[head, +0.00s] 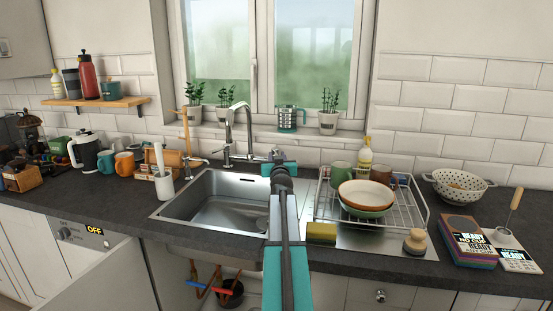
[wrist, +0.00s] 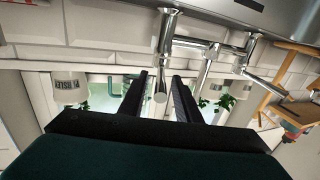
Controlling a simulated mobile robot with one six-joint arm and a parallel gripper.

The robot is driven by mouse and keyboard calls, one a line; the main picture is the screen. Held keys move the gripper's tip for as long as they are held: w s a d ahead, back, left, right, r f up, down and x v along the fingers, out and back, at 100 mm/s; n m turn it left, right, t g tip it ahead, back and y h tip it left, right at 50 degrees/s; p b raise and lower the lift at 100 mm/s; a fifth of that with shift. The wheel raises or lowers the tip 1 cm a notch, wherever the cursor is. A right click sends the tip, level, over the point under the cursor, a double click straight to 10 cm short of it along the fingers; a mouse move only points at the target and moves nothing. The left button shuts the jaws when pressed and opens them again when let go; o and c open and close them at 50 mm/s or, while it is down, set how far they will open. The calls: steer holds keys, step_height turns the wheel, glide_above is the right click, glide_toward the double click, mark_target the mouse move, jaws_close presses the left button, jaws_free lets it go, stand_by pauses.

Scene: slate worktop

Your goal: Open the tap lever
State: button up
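The chrome tap (head: 240,130) stands behind the sink with a tall curved spout and a small lever on each side. In the wrist view, which looks upside down, a chrome tap lever (wrist: 166,45) points down to a rounded end between my fingers. My gripper (head: 279,167) is at the tap's right side, above the sink's back edge. In the wrist view my gripper (wrist: 160,76) is open, with a dark finger on either side of the lever and visible gaps. In the head view my gripper hides part of that right lever.
The steel sink (head: 222,205) is empty below. A dish rack (head: 415,212) with plates and mugs stands close on the right, and a yellow sponge (head: 321,232) lies in front. A white brush holder (head: 163,185) is at left.

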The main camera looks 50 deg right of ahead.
steer(key=b+v, duration=0.1)
steer(key=v, duration=1.2)
steer(key=shift+s+a, duration=0.15)
steer(key=shift+s, duration=0.05)
stand_by(0.5)
